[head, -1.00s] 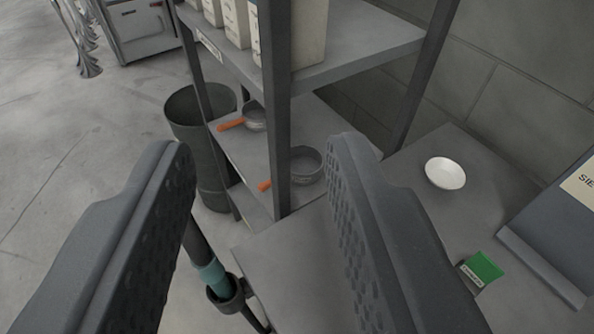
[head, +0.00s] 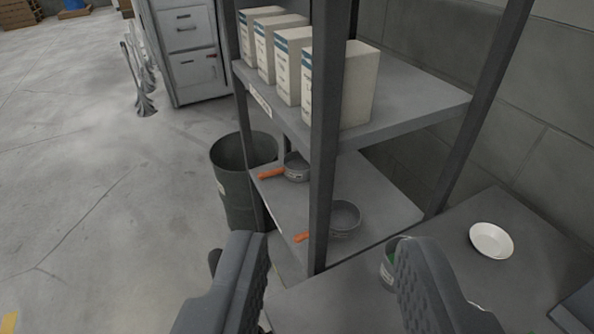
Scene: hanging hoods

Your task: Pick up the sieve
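Two round, shallow grey metal pans with orange handles sit on the lower shelf; either could be the sieve, as mesh cannot be made out. The nearer pan (head: 345,216) is at the front right, and a shelf post partly hides its handle. The farther pan (head: 297,168) is further back on the left. My gripper (head: 332,250) is open at the bottom of the view, its two fingers wide apart. Nothing is between the fingertips, which appear in front of the shelf and apart from both pans.
A dark shelf post (head: 329,150) stands in front of the pans. A dark bin (head: 240,200) stands left of the rack. A white dish (head: 491,240) and a green-banded can (head: 389,262) are on the right-hand surface. Open floor lies left.

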